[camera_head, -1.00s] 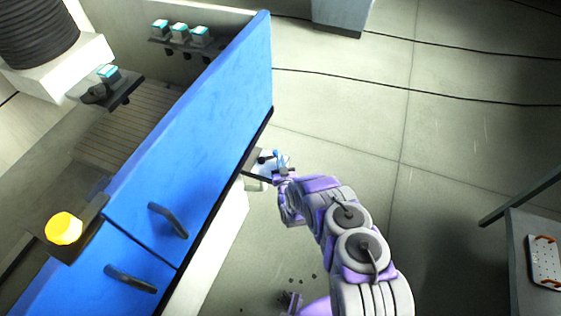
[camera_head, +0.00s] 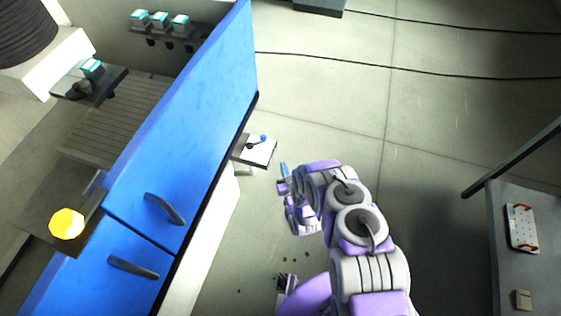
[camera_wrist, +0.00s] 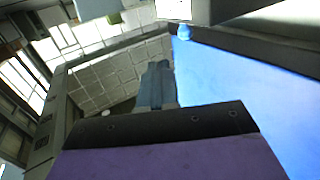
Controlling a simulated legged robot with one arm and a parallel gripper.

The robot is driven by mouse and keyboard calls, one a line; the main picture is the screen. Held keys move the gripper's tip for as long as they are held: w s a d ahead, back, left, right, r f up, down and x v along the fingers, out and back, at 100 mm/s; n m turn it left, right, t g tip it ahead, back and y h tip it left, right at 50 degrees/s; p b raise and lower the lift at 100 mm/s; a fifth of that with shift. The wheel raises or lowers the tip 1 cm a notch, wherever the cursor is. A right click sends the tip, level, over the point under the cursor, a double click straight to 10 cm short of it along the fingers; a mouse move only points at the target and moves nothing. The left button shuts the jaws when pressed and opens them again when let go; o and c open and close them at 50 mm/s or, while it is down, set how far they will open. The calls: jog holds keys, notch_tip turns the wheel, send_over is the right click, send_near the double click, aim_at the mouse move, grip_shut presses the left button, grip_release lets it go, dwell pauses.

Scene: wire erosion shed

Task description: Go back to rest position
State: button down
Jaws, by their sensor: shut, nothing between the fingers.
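My gripper (camera_head: 284,172) is beside the blue machine front in the head view, at the end of my purple and grey arm. Its fingers are small there. In the wrist view my gripper's blue-grey fingers (camera_wrist: 157,85) stand together, with nothing between them. A small white-topped shelf with a blue-knobbed lever (camera_head: 258,144) juts from the machine side, up and left of my gripper. A gap of floor shows between shelf and gripper in the head view.
The blue machine front (camera_head: 185,125) with two dark handles (camera_head: 164,209) fills the left. A table (camera_head: 510,275) with a white perforated tray (camera_head: 522,228) stands at right. Floor between is open, with cables crossing.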

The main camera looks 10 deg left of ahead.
jog(key=shift+s+d+r, duration=0.1)
jog(key=shift+d+r, duration=0.05)
jog(key=shift+d, duration=0.55)
jog(key=shift+a, duration=0.1)
